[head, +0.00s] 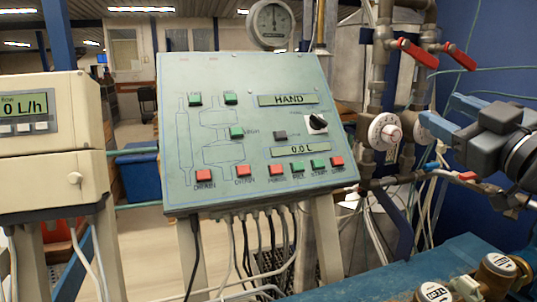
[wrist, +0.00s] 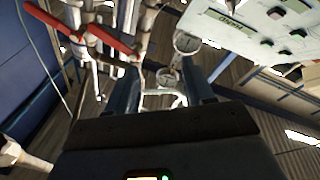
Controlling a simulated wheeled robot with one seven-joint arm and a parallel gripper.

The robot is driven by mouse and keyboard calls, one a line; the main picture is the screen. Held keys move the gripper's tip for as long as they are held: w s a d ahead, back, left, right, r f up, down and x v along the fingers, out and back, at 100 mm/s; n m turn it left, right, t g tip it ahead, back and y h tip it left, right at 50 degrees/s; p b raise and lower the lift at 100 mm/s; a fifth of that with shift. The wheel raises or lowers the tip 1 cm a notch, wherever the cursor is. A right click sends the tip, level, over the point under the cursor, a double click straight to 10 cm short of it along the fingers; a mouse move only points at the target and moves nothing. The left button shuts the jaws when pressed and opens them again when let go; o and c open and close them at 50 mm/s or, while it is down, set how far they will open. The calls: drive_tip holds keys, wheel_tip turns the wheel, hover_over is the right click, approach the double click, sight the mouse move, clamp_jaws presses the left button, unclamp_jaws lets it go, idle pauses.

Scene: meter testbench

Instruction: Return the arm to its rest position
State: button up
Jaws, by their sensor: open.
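My gripper (head: 436,121) is at the right of the head view, pointing left toward the pipework. Its fingers are close to a white round dial on the pipes. In the wrist view its two dark fingers (wrist: 162,88) stand apart with a gap between them, and I see nothing held. The dial (head: 383,131) nearer the panel has a red and white knob. Whether a finger touches the second dial behind it, I cannot tell.
Two red-handled valves (head: 419,53) sit above the dials. A sloped control panel (head: 215,130) stands to the left, reading HAND and 0.0 L. A beige flow meter (head: 50,180) is at far left. A teal bench (head: 375,284) with brass meters lies below my gripper.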

drive_tip(key=s+a+f+m+h, duration=0.2)
drive_tip(key=s+f+m, duration=0.15)
drive_tip(key=f, duration=0.45)
drive_tip(key=s+a+f+m+g+h, duration=0.1)
drive_tip(key=s+f+m, duration=0.1)
drive_tip(key=s+f, duration=0.4)
drive_tip(key=s+a+f+m+h, duration=0.2)
drive_tip(key=s+f+m, duration=0.15)
drive_tip(key=f, duration=0.55)
drive_tip(key=s+a+f+m+g, duration=0.1)
drive_tip(key=s+f, duration=0.3)
drive_tip(key=s, duration=0.3)
drive_tip(key=s+a+f+g, duration=0.1)
drive_tip(key=s+f, duration=0.3)
drive_tip(key=s, duration=0.3)
drive_tip(key=s+n+g, duration=0.2)
drive_tip(key=s, duration=1.6)
wheel_tip(320, 180, down, 11)
drive_tip(key=b, duration=1)
drive_tip(key=shift+d, duration=0.25)
drive_tip(key=shift+w+r, duration=0.1)
drive_tip(key=shift+r, duration=0.05)
